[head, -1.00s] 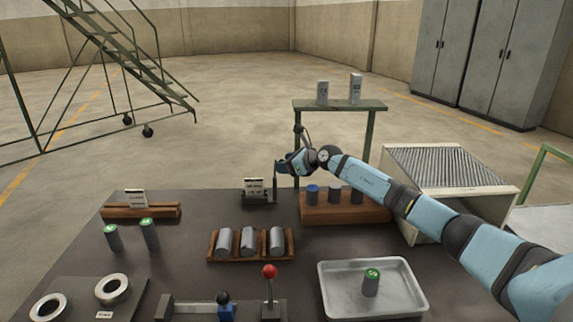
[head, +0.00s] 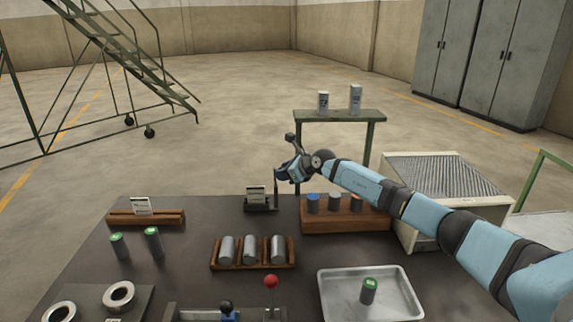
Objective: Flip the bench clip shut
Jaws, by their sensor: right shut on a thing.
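The bench clip (head: 262,207) is a small dark fixture with a pale label card, at the back edge of the dark bench. A thin dark upright lever (head: 276,193) stands at its right end. My right gripper (head: 279,176) reaches in from the right and is shut on the top of this lever; the fingertips are small and partly merge with it. The lever looks about upright. My left gripper is not in view.
A wooden block with several cylinders (head: 345,221) stands right of the clip, under my right arm. A wooden rack of billets (head: 222,266), a metal tray (head: 326,291) and a red-knobbed lever (head: 271,282) are nearer. A green-topped stand (head: 340,115) is behind.

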